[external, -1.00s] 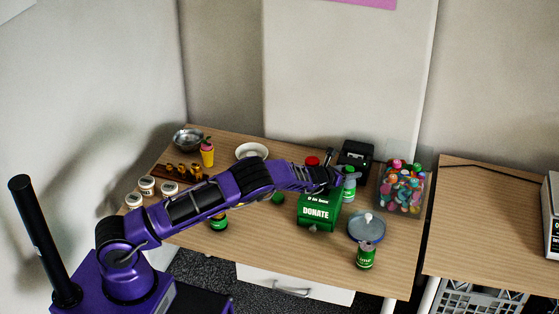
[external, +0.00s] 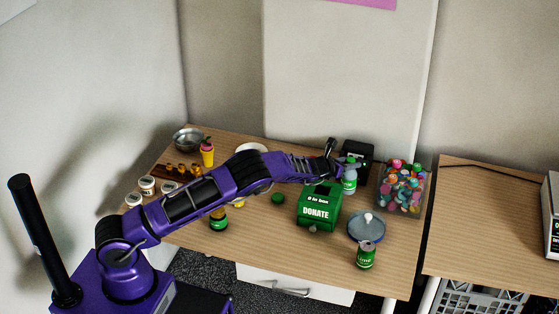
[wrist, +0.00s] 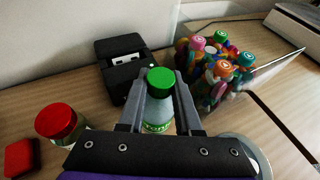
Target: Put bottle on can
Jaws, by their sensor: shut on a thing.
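The bottle (external: 349,185) is pale with a green cap and label. In the wrist view, the bottle (wrist: 157,112) stands upright between the two grey fingers. My gripper (wrist: 160,88) is shut on it just below the cap; it also shows at the end of my arm in the external view (external: 347,166). I cannot tell clearly how far the bottle's base is above the table. The green can (external: 366,256) stands upright near the table's front right edge, to the front of my gripper. The can is not clearly visible in the wrist view.
A green donation box (external: 318,209) stands left of the bottle. A blue-grey round dish (external: 367,227) lies between bottle and can. A black device (wrist: 122,62) is behind, a clear bin of colourful bottles (external: 402,190) is right, and a red-capped jar (wrist: 60,122) is left.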

